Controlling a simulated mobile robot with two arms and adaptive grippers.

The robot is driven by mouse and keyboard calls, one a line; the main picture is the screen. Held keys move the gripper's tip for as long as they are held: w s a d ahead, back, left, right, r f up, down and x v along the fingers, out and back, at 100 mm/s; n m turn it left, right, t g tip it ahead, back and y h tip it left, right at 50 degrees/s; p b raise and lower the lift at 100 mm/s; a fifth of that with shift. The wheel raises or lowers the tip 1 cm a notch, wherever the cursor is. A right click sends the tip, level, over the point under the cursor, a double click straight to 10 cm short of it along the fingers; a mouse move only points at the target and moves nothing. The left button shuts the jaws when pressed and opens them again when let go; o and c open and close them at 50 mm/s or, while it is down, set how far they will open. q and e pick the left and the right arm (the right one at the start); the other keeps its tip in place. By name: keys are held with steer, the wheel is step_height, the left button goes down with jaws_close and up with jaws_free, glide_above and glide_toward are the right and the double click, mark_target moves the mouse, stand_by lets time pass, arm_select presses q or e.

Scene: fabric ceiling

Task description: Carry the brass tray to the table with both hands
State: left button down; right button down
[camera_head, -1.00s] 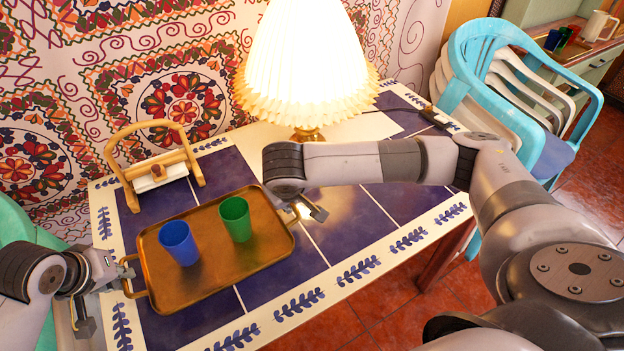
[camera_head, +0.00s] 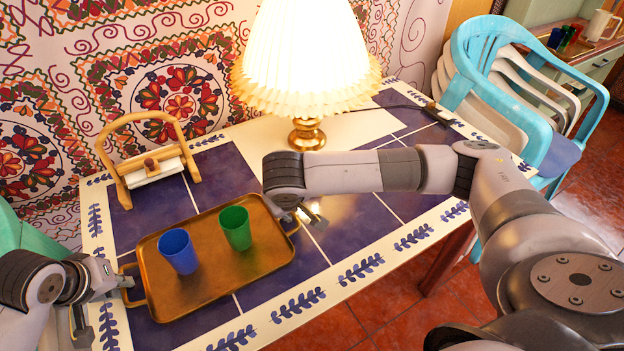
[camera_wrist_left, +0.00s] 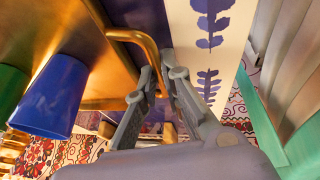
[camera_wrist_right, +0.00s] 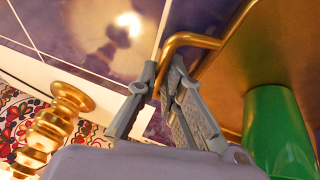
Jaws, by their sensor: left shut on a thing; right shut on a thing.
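The brass tray (camera_head: 215,278) is over the near left part of the blue-tiled table (camera_head: 345,225) and looks level. A blue cup (camera_head: 178,252) and a green cup (camera_head: 236,229) stand upright on it. My left gripper (camera_head: 125,282) is shut on the tray's left handle, which also shows in the left wrist view (camera_wrist_left: 130,38). My right gripper (camera_head: 303,214) is at the right end, shut on the right handle, seen in the right wrist view (camera_wrist_right: 190,40). I cannot tell whether the tray's underside touches the tabletop.
A lit lamp (camera_head: 307,60) with a brass base stands behind the tray. A wooden napkin holder (camera_head: 150,165) is at the back left. Teal and white chairs (camera_head: 520,90) stand at the right. The table's right side is mostly clear.

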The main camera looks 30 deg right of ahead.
arm_select(q)
steer(key=c, duration=2.1)
jaws_free()
arm_select(e)
steer(key=c, duration=2.1)
jaws_free()
arm_select(q)
steer(key=o, duration=0.4)
arm_select(e)
steer(key=o, duration=0.4)
arm_select(q)
steer(key=v, duration=1.2)
steer(key=shift+w+d, duration=0.1)
arm_select(e)
steer(key=v, duration=1.2)
steer(key=shift+s+f, duration=0.1)
